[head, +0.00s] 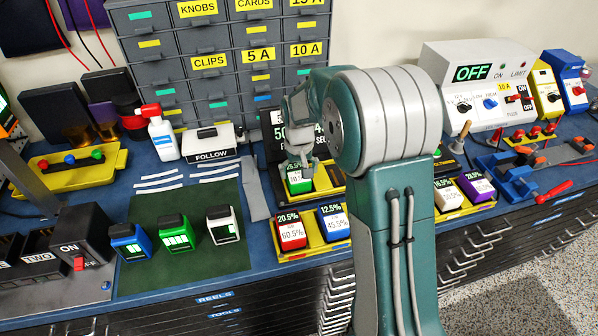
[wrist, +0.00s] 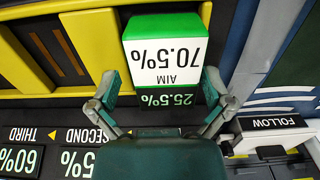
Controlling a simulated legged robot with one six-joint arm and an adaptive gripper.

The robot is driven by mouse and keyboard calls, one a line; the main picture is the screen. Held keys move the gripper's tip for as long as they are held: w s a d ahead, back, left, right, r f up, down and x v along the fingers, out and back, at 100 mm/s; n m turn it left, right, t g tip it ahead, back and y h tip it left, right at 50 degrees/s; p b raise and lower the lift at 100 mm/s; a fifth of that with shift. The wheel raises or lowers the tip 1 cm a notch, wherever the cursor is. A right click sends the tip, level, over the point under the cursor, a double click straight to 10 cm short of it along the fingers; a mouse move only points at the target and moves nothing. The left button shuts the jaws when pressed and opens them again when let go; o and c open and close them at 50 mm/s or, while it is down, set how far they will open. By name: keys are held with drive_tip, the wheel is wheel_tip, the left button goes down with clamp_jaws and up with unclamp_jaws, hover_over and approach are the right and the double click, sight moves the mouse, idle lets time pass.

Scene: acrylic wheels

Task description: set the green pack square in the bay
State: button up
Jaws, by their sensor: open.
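The green pack (head: 299,184) stands at the yellow tray behind my arm. My gripper (head: 299,163) is over the pack from above. In the wrist view the two fingers of my gripper (wrist: 161,80) are spread, one on each side of the pack; I cannot tell whether they touch it. The yellow tray (wrist: 82,40) has dark empty slots beside the pack. The pack's base is hidden, so I cannot tell how deep it sits.
A front yellow tray (head: 303,253) holds a red pack (head: 290,231) and a blue pack (head: 333,222). Cream and purple packs (head: 474,187) stand right of my arm. A FOLLOW box (head: 209,143) and a dark display panel (wrist: 60,135) are close by. Several devices stand on the green mat (head: 150,270).

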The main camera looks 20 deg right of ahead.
sight(299, 171)
wheel_tip(299, 171, up, 11)
drive_tip(key=s+r+t, duration=0.2)
drive_tip(key=s+r, duration=0.5)
drive_tip(key=s+t, duration=0.3)
drive_tip(key=s, duration=1.7)
drive_tip(key=shift+s+t, duration=0.3)
